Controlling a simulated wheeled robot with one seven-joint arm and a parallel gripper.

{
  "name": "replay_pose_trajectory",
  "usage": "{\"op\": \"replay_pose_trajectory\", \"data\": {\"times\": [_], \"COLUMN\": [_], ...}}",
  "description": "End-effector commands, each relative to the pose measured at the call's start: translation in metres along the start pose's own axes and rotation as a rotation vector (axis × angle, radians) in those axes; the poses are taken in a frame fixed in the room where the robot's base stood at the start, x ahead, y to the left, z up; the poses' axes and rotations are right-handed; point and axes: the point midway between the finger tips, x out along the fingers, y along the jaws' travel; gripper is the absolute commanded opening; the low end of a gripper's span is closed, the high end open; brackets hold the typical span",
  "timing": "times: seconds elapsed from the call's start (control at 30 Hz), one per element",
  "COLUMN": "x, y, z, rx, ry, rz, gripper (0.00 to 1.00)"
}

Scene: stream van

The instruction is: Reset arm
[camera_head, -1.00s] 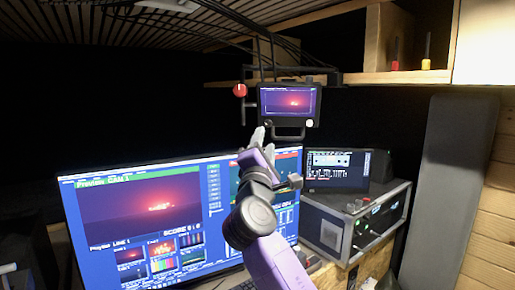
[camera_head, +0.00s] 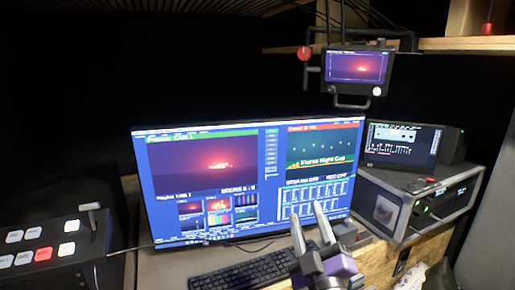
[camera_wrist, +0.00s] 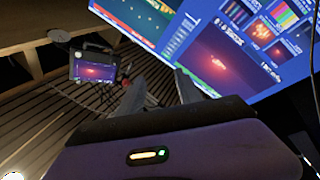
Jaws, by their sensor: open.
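My gripper (camera_head: 310,226) shows at the lower middle of the head view, in front of the right part of the large monitor (camera_head: 215,180). Its two pale fingers point up and stand apart, with nothing between them. In the wrist view my gripper (camera_wrist: 158,90) also has its fingers apart and empty, with the large monitor (camera_wrist: 225,60) beyond them, seen at a tilt. The small hanging monitor (camera_head: 355,68) is above and clear of the gripper. It also shows at the left of the wrist view (camera_wrist: 92,70).
A black keyboard (camera_head: 245,272) lies on the desk close to my gripper. A control panel with lit buttons (camera_head: 50,245) stands at the left. A grey equipment case (camera_head: 400,205) with a small screen (camera_head: 400,145) on it stands at the right. A wooden shelf (camera_head: 470,43) is at the upper right.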

Motion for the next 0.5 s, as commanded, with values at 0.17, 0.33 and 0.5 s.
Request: {"op": "replay_pose_trajectory", "data": {"times": [0.17,0.33,0.5], "x": [-0.079,-0.15,-0.219], "y": [-0.018,-0.022,-0.02], "z": [0.023,0.037,0.046], "rx": [0.218,0.396,0.543], "ry": [-0.031,-0.073,-0.13], "rz": [-0.025,-0.033,-0.032], "gripper": [0.41,0.41,0.41]}}
